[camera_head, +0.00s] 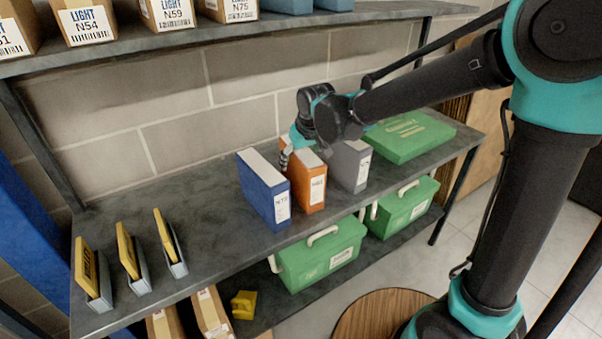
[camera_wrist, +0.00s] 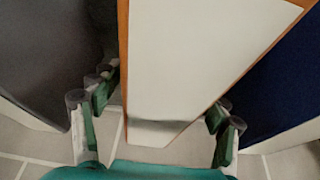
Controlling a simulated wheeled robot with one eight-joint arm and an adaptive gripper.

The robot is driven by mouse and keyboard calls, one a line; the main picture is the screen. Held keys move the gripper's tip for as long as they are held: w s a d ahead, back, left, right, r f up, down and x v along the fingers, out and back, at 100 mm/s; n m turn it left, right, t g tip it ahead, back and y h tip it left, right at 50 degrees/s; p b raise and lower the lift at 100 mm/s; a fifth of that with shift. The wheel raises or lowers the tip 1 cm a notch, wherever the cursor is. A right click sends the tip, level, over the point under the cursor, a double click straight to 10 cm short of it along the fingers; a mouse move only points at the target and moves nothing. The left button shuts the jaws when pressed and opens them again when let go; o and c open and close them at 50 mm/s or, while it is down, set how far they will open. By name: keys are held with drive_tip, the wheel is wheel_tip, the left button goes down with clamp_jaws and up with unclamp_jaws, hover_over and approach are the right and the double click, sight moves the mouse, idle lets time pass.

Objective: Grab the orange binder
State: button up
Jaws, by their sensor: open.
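The orange binder (camera_head: 311,190) stands upright on the middle shelf, between the blue binder (camera_head: 263,190) and the grey binder (camera_head: 350,165). My gripper (camera_head: 287,155) is at the top back of the orange binder, partly hidden by it. In the wrist view, the orange binder (camera_wrist: 195,50) shows its white top and thin orange edges between the open fingers of my gripper (camera_wrist: 158,110). One finger is on the grey binder's (camera_wrist: 35,60) side, the other on the blue binder's (camera_wrist: 275,95) side. Whether either finger touches the orange binder cannot be told.
A green case (camera_head: 410,135) lies right of the binders. Several yellow-and-grey items (camera_head: 128,255) stand at the shelf's left. Green boxes (camera_head: 322,255) sit on the shelf below. Cartons (camera_head: 85,22) stand on the upper shelf. The brick wall (camera_head: 180,140) is close behind my gripper.

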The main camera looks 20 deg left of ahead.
drive_tip(key=c, duration=1.6)
